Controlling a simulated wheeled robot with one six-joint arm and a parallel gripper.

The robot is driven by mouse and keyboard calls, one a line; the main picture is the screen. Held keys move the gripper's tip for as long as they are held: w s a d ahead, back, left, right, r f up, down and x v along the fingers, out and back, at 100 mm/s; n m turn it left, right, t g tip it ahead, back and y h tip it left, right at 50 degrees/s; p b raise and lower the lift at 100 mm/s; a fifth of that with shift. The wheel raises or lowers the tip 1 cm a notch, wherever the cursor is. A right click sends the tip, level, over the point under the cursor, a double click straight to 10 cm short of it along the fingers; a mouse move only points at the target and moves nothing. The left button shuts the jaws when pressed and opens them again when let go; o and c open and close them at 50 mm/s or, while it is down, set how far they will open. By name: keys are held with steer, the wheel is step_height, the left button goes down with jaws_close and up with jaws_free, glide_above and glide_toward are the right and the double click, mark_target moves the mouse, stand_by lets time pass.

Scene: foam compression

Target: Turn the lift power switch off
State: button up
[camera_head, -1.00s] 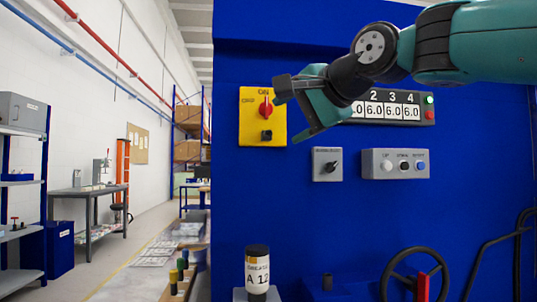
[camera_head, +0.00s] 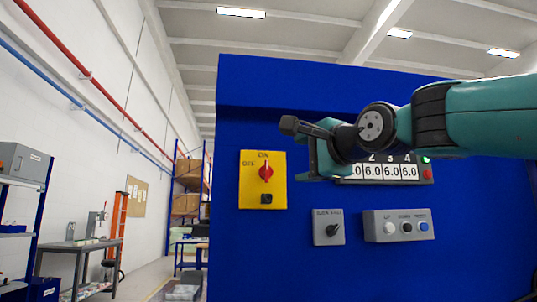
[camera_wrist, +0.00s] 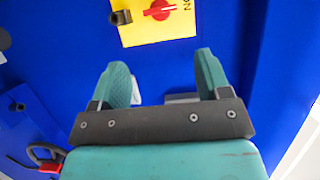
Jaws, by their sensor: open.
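The lift power switch is a yellow plate (camera_head: 277,198) on the blue machine front, with a red knob (camera_head: 265,173) and a small black part below it. ON is printed above the knob and OFF to its upper left. The knob's handle looks upright, towards ON.
A grey box with a black selector (camera_head: 329,228) and a grey button box (camera_head: 398,226) sit lower right. A digital display (camera_head: 385,170) is partly behind my arm. A shelf, a workbench (camera_head: 78,246) and an orange ladder stand left.

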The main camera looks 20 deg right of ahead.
mark_target(268, 171)
steer(key=w+p, duration=0.3)
steer(key=w, duration=0.1)
steer(key=w+a+p, duration=0.1)
steer(key=w+p, duration=0.3)
steer(key=w, duration=0.1)
steer(key=w+a+p, duration=0.1)
steer(key=w+p, duration=0.2)
steer(key=w, duration=0.2)
steer(key=shift+w+a, duration=0.15)
steer(key=shift+c, duration=0.4)
steer(key=c, duration=0.6)
